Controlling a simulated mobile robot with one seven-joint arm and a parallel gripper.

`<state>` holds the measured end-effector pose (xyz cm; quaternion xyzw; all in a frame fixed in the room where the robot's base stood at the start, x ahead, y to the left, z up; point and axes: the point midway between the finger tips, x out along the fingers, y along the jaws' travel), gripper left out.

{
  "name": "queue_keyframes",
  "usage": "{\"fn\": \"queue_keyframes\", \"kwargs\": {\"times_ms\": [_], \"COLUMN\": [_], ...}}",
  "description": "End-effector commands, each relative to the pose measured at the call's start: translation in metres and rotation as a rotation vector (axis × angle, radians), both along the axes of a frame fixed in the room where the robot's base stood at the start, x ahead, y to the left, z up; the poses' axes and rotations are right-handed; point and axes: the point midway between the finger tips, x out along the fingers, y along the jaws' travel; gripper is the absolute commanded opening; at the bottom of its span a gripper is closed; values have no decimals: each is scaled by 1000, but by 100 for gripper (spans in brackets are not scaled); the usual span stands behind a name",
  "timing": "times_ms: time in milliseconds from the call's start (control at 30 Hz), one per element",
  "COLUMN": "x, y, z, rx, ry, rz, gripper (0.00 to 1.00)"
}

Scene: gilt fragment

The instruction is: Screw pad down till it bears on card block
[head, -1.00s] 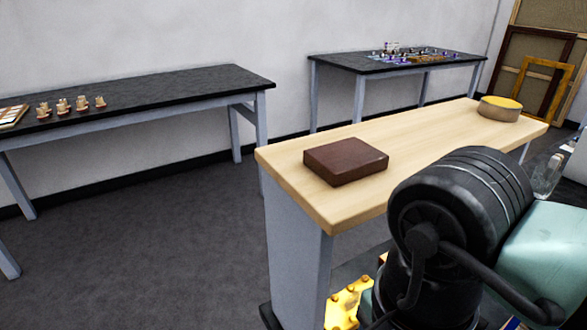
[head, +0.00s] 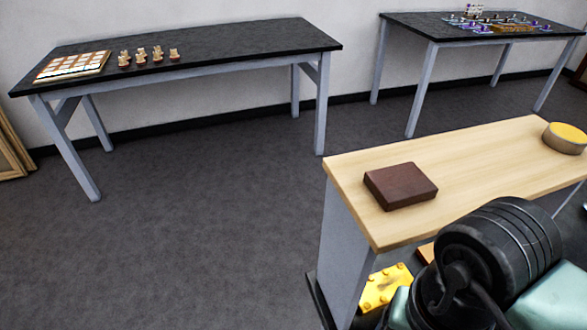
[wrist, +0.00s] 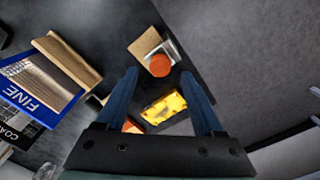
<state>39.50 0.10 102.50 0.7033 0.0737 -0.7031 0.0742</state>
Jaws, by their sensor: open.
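My gripper (wrist: 159,76) is open in the wrist view, its two blue fingers apart with nothing held between them. Past the fingertips, an orange round knob (wrist: 160,66) sits by a grey metal part (wrist: 173,48) and a tan block (wrist: 146,44). I cannot tell for certain which piece is the pad or the card block, nor whether any parts touch. The gripper itself is not visible in the head view.
A yellow studded block (wrist: 165,107) lies below the knob; it also shows in the head view (head: 384,288). A blue "FINE" pack (wrist: 35,95) lies left. A brown block (head: 400,186) and yellow-topped round tin (head: 565,138) stand on the wooden bench (head: 470,165). Dark-topped tables (head: 220,52) stand behind.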

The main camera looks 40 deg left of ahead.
Motion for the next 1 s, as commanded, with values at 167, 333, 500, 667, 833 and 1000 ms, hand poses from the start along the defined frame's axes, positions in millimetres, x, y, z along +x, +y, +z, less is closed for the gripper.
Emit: {"fn": "queue_keyframes", "kwargs": {"times_ms": [167,333,500,667,833,1000], "x": [1,1,0,1,-1,-4], "y": [0,0,8,40,73,103], "z": [37,71,97,102,111,123], "rx": [-3,-2,26,147,274,402], "ry": [-5,-4,-2,-3,1,10], "rz": [-2,-3,3,24,41,57], "gripper": [69,69,69,69,69,69]}}
